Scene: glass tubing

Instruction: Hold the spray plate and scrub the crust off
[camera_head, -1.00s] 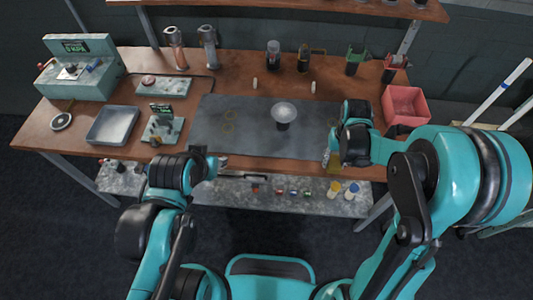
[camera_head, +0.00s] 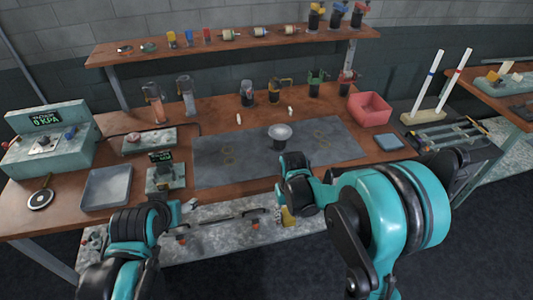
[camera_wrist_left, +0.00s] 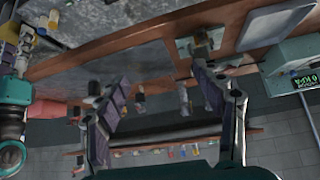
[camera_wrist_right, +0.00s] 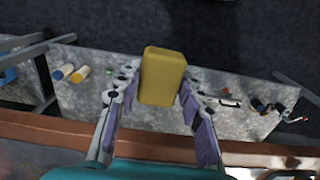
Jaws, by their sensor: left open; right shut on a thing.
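A pale round plate (camera_head: 280,131) sits on a dark stand in the middle of the grey mat (camera_head: 220,165); I take it for the spray plate. Crust on it is too small to make out. My right gripper (camera_head: 286,210) is in front of the bench's front edge, apart from the plate. It is shut on a yellow block (camera_wrist_right: 162,76), likely the scrubber, which shows between the fingers in the right wrist view. My left gripper (camera_head: 190,207) is open and empty near the bench's front edge, left of the mat; its spread fingers show in the left wrist view (camera_wrist_left: 165,85).
A gauge box (camera_head: 48,140), a grey tray (camera_head: 107,187) and a small device (camera_head: 165,178) stand at the left. A pink bin (camera_head: 370,109) and a blue pad (camera_head: 389,142) are at the right. Several tools stand along the back. The mat around the plate is mostly clear.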

